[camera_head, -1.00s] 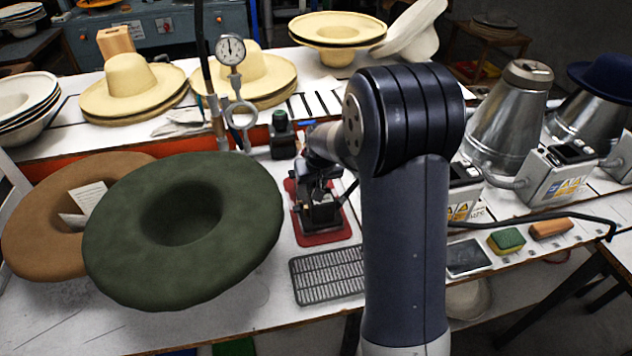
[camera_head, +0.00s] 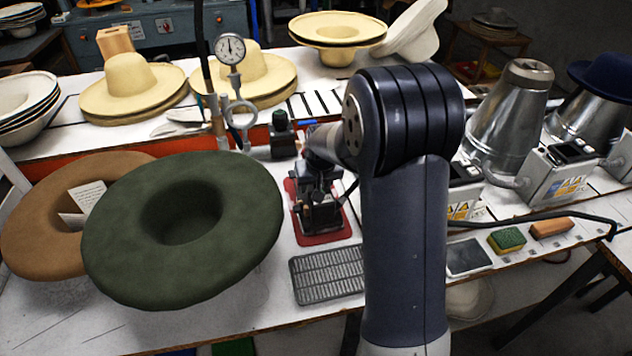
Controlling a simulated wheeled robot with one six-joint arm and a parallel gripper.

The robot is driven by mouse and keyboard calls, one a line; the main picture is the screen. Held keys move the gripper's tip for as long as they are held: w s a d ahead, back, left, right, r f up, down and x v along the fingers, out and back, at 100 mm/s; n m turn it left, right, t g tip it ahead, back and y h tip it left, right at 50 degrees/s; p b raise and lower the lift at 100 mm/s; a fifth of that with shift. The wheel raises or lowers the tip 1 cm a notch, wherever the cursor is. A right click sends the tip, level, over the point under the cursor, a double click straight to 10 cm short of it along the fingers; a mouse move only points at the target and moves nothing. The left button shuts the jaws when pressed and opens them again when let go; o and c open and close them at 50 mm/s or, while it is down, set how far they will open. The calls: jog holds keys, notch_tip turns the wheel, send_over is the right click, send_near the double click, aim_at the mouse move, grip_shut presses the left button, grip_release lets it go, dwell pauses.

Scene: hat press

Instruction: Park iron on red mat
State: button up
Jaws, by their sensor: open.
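The red mat (camera_head: 325,239) lies on the white bench, left of my upright arm. A dark iron (camera_head: 320,218) appears to stand on the mat, but its outline blends with my gripper. My gripper (camera_head: 317,193) is small and dark, directly over the iron, with its jaws open. I cannot tell whether the jaws still touch the iron's handle. My wrist hides the back of the mat and the top of the iron.
A grey slotted rack (camera_head: 328,275) lies just in front of the mat. A large green hat (camera_head: 185,230) overhangs the bench at left. A pressure gauge (camera_head: 231,50) stands behind. A metal cone (camera_head: 508,115), a sponge (camera_head: 506,240) and a wooden block (camera_head: 551,228) are at right.

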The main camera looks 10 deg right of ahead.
jog(key=v, duration=1.1)
jog(key=shift+w, duration=0.15)
jog(key=x, duration=1.1)
jog(key=shift+r, duration=0.25)
jog(key=shift+f, duration=0.1)
